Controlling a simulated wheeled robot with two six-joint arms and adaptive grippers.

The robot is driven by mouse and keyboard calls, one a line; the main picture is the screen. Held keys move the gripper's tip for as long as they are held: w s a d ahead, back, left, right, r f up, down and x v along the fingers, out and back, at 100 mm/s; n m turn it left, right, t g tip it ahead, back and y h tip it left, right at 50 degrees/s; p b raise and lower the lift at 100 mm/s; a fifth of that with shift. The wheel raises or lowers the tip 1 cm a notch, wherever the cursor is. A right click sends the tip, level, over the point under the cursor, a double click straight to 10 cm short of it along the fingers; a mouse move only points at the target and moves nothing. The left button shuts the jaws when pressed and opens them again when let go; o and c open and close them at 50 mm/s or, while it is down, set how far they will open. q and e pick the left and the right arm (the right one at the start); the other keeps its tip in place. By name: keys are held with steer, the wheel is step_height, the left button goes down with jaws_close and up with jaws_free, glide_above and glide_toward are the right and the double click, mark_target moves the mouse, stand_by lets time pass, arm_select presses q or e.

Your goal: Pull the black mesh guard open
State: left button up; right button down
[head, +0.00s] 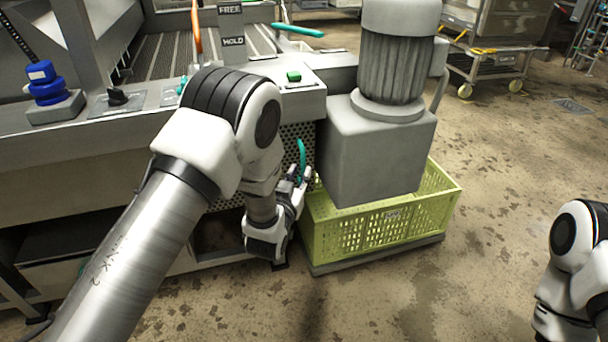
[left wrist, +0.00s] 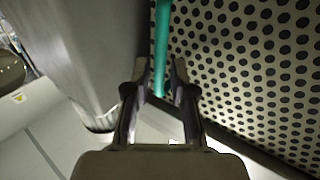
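The mesh guard is a perforated panel with dark round holes. A narrow part of it (head: 290,135) shows in the head view beside the grey motor housing. It fills the right of the left wrist view (left wrist: 250,60), where it looks pale grey. A teal handle bar (head: 302,158) stands upright in front of it and also shows in the left wrist view (left wrist: 162,40). My left gripper (head: 303,178) is at the bar's lower end. In the wrist view its fingers (left wrist: 160,75) are apart, one on each side of the bar, with slim gaps visible. My right gripper is out of sight.
The grey motor housing (head: 375,150) stands close right of my left gripper. A yellow-green crate (head: 385,225) sits below it on the floor. The machine's top holds a green button (head: 293,76) and a blue knob (head: 44,80). The floor at right is mostly open.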

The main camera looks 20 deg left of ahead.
mark_target(302, 169)
arm_select(q)
steer(key=w, duration=0.3)
steer(key=shift+w+f+b, duration=0.1)
steer(key=shift+w+b, duration=0.2)
steer(key=shift+w, duration=0.05)
jaws_close()
